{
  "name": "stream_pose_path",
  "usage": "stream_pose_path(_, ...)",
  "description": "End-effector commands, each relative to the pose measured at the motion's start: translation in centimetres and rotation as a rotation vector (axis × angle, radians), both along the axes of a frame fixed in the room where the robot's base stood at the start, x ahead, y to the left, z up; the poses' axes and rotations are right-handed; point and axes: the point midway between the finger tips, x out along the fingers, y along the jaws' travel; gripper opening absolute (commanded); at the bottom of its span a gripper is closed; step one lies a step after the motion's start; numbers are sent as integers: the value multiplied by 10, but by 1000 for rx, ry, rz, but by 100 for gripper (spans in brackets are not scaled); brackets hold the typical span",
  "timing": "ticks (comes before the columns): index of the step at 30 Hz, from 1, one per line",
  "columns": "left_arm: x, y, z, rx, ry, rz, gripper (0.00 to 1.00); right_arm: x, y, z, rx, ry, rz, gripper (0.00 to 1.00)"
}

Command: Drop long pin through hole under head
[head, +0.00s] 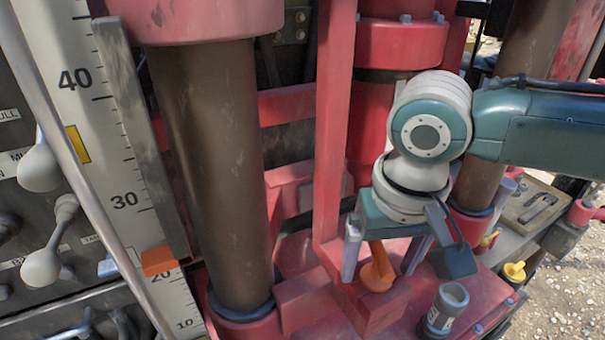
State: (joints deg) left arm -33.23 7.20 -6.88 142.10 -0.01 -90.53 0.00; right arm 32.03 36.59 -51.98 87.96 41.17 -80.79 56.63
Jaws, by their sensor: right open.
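An orange pin (378,272) stands in the end of a red bracket (369,306), with its round flange on the bracket's top face and its orange upper part rising between my right gripper's fingers. The shaft below is hidden, so I cannot tell how deep it sits. My right gripper (382,266) points down over it, open, with one grey finger on each side of the pin. I see no clear contact between fingers and pin. My left gripper is not in view.
A thick brown column (212,170) stands left of the bracket, below a red cylindrical block (195,18). A tall red post (333,120) rises just left of my right gripper. A grey cup-like socket (444,308) stands to the right. A control panel with levers (40,170) fills the left.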

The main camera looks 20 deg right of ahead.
Motion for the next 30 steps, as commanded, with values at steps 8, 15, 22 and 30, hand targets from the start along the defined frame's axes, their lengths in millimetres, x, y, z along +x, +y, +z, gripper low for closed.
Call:
stream_pose_path(8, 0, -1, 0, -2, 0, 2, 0, -1, 1, 16, 1, -3, 0, 87)
stream_pose_path(15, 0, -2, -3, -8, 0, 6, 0, -6, 3, 64, 1, -5, 2, 87)
stream_pose_path(22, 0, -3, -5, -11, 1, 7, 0, -10, 4, 94, 0, -2, 0, 87)
stream_pose_path(30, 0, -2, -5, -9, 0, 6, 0, -11, 4, 99, 0, 0, 0, 87)
